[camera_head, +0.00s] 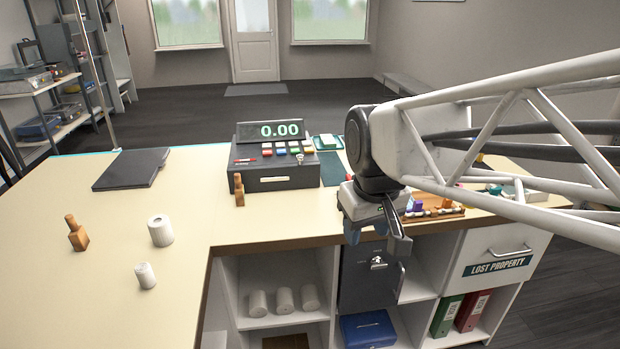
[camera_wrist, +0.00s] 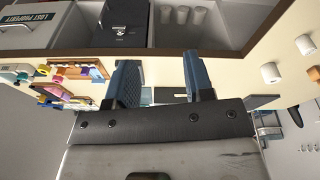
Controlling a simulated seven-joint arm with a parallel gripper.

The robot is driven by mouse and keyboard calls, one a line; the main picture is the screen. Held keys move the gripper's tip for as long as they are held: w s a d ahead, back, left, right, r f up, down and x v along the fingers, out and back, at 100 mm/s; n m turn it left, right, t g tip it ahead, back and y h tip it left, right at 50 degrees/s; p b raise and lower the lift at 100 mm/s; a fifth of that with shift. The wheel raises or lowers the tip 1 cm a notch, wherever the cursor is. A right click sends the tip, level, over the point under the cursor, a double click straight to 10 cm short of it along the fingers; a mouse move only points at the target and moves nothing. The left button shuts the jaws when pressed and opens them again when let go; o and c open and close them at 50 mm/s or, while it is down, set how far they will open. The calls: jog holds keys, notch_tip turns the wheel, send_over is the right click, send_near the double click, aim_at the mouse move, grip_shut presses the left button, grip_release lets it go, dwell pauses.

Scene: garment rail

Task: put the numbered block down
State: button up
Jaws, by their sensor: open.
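My gripper (camera_head: 376,238) hangs at the front edge of the counter, above the open shelves, in the head view. Its two blue-grey fingers stand wide apart in the wrist view (camera_wrist: 161,78), with nothing between them. I cannot make out a number on any block. Small coloured blocks sit in a wooden tray (camera_head: 447,213) just right of my gripper, partly hidden by my arm. Coloured pieces in wooden trays (camera_wrist: 72,76) also show at the left of the wrist view, too small to read.
The counter (camera_head: 220,215) is clear at front centre. A cash register (camera_head: 272,172) reading 0.00 stands at the back. A dark flat folder (camera_head: 131,169), white rolls (camera_head: 160,230) and wooden bottle-like pieces (camera_head: 77,233) are to the left. A lost property drawer (camera_head: 498,265) is at right.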

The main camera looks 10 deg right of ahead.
jog(key=s+d+f+m, duration=0.1)
jog(key=s+f, duration=0.3)
jog(key=s, duration=0.5)
jog(key=shift+d+f+m, duration=0.3)
jog(key=shift+d+m, duration=0.1)
jog(key=shift+m, duration=0.4)
jog(key=shift+o, duration=0.5)
jog(key=shift+s, duration=0.1)
jog(key=shift+r, duration=0.1)
